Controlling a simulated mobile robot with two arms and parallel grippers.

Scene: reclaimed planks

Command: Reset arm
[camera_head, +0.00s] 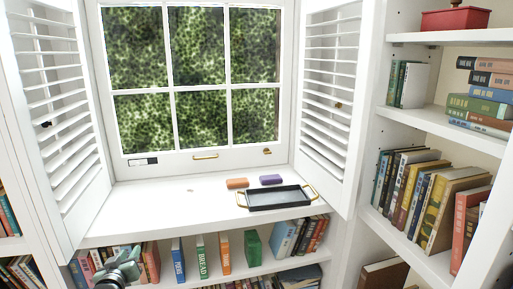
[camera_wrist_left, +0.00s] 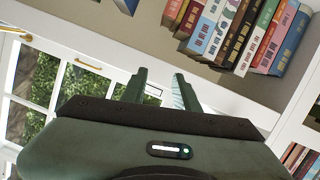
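My left gripper (camera_head: 121,268) shows at the bottom left of the head view, in front of the lower bookshelf and below the white window sill (camera_head: 150,215). In the left wrist view its two fingers (camera_wrist_left: 160,88) stand apart with nothing between them. My right gripper is in neither view.
Open white shutters (camera_head: 60,110) flank the window (camera_head: 195,85). Books (camera_head: 226,253) fill the shelf under the sill. A bookcase (camera_head: 437,120) stands at the right, with a red box (camera_head: 455,19) on its upper shelf. The left part of the sill is mostly clear.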

